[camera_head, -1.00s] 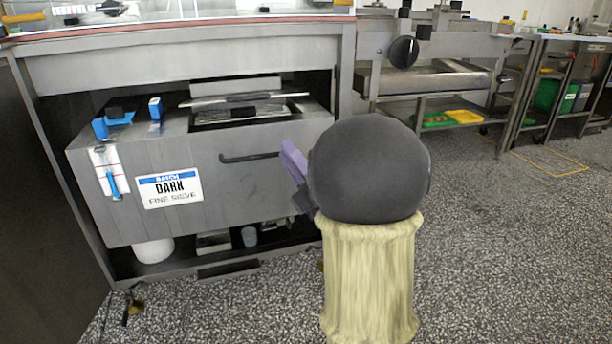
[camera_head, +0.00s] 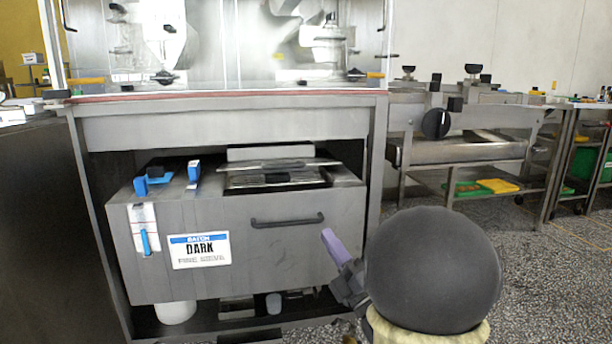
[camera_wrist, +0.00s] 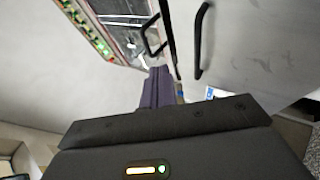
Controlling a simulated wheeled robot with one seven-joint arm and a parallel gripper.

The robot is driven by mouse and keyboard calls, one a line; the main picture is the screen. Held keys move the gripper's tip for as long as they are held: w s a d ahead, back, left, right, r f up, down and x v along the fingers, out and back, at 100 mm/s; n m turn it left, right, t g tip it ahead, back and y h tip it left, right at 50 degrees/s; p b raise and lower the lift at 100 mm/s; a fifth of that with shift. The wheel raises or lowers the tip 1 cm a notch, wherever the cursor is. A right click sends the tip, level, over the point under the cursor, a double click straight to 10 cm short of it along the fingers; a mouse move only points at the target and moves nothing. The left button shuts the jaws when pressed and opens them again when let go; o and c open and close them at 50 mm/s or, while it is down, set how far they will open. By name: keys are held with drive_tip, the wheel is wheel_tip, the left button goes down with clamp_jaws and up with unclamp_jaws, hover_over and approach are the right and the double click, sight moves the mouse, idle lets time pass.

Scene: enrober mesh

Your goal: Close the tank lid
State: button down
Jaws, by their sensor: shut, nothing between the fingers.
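The tank (camera_head: 255,255) is a grey metal box with a "DARK" label, under the machine's bench. The tank lid (camera_head: 280,164) is a thin metal plate with a dark edge, raised over an opening (camera_head: 275,181) in the tank's top. The opening shows, so the lid is not flat over it; its exact angle is hard to tell. My gripper (camera_head: 328,235), with purple fingers, is shut and empty in front of the tank's right side, just right of and below the front handle (camera_head: 287,221). In the wrist view the fingers (camera_wrist: 158,75) point towards black handle bars (camera_wrist: 202,42), apart from them.
Blue clips (camera_head: 193,171) stand on the tank's top left. A blue tool hangs on a white holder (camera_head: 143,217) on the front. The bench frame's right post (camera_head: 376,150) stands beside the tank. A conveyor table (camera_head: 465,150) is further right. Speckled floor is open at right.

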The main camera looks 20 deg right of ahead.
drive_tip(key=w+a+f+m+g+h+p, duration=0.2)
drive_tip(key=w+m+g+h+p, duration=0.35)
drive_tip(key=m+g+p, duration=0.45)
drive_tip(key=s+a+m+g+p, duration=1.1)
drive_tip(key=s+m+p, duration=0.1)
drive_tip(key=s, duration=0.3)
drive_tip(key=shift+s+f+m+p, duration=0.25)
drive_tip(key=shift+s+m+p, duration=0.15)
drive_tip(key=shift+p, duration=0.15)
drive_tip(key=shift+y, duration=0.25)
